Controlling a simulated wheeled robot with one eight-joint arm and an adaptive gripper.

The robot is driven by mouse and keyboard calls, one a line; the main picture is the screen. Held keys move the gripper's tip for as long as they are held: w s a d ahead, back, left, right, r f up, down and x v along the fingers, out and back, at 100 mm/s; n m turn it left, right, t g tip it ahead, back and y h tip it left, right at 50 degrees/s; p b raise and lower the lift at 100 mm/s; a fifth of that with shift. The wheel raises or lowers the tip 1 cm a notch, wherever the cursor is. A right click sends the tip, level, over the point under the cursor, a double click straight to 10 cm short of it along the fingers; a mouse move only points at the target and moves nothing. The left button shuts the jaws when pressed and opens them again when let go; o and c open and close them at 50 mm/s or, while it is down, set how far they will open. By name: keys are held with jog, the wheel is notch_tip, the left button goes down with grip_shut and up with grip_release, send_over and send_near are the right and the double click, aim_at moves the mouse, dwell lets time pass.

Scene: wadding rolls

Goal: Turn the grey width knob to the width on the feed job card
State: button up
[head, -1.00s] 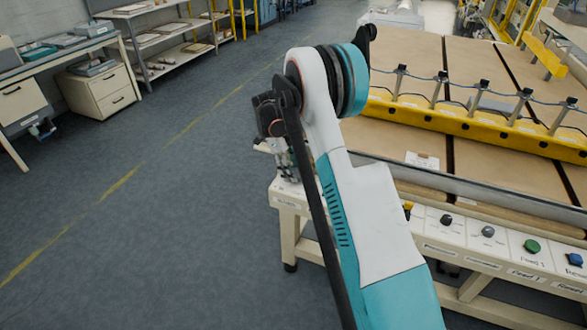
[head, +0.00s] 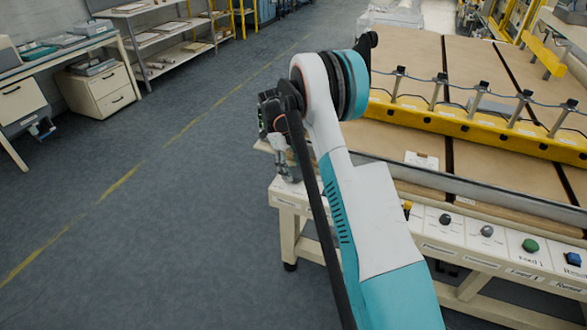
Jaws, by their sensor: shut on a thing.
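My gripper (head: 288,172) is low at the left end of the machine's white control panel, partly hidden behind my arm. It is shut at the panel's left end, where the grey width knob seems to be; the knob itself is hidden by the gripper and arm. A small white card (head: 422,160) lies on the brown bed behind the panel. It may be the feed job card; its writing is too small to read.
To the right on the panel are a black knob (head: 445,219), another grey knob (head: 487,231), a green button (head: 530,245) and a blue one (head: 573,259). A yellow bar (head: 480,125) crosses the bed. The floor (head: 150,230) at left is clear.

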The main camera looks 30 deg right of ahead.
jog(key=o, duration=0.8)
